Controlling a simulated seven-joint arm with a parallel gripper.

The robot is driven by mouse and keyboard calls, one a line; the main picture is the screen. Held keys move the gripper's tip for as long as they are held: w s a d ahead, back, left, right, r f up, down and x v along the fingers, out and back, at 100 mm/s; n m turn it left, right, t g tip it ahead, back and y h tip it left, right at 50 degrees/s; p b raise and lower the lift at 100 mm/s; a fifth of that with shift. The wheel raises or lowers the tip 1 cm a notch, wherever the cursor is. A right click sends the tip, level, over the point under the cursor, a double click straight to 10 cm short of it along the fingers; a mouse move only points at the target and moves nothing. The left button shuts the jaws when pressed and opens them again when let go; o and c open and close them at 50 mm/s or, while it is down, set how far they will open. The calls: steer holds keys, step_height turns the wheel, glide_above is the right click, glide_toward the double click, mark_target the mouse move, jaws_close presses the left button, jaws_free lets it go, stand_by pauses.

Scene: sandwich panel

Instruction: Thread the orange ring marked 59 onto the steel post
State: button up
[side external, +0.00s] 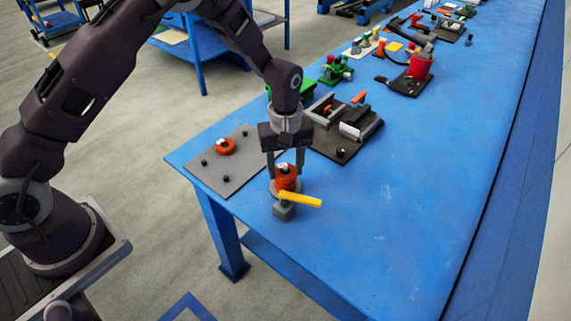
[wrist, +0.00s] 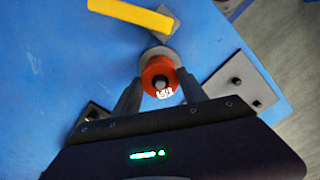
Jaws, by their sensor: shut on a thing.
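An orange-red ring (side external: 286,183) with a white mark sits between the fingers of my gripper (side external: 287,172), near the table's front corner. The wrist view shows this ring (wrist: 157,70) between the fingertips (wrist: 159,82); I cannot read its number. A grey post tip (wrist: 160,82) shows in the ring's middle, so the ring appears to be around the post. A grey round base shows below the ring. How far down the ring sits is unclear. A second orange-red ring (side external: 226,147) with a white mark lies on the grey panel (side external: 232,174).
A yellow lever (side external: 300,199) on a grey block (side external: 284,212) sticks out beside the ring; it also shows in the wrist view (wrist: 132,14). Small black pegs stand on the grey panel. A dark fixture (side external: 345,125) stands behind my gripper. The blue table (side external: 400,200) is clear on the right.

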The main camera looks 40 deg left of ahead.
stand_by(0.3)
steer(key=o, duration=1.8)
steer(key=shift+c, duration=0.2)
steer(key=shift+r, duration=4.3)
step_height(320, 180, up, 6)
steer(key=m, duration=0.1)
glide_above(285, 169)
steer(key=s+a, duration=0.1)
steer(key=s, duration=0.1)
steer(key=s+a+r+m+t, duration=0.2)
steer(key=s+r+m, duration=0.1)
steer(key=s+r, duration=0.6)
steer(key=s+a+r+m+t, duration=0.1)
steer(key=s+r+m, duration=0.1)
steer(key=s, duration=0.6)
steer(key=s+a+r+m+t, duration=0.2)
steer(key=s+m, duration=0.2)
steer(key=s, duration=0.5)
steer(key=shift+m+t, duration=0.3)
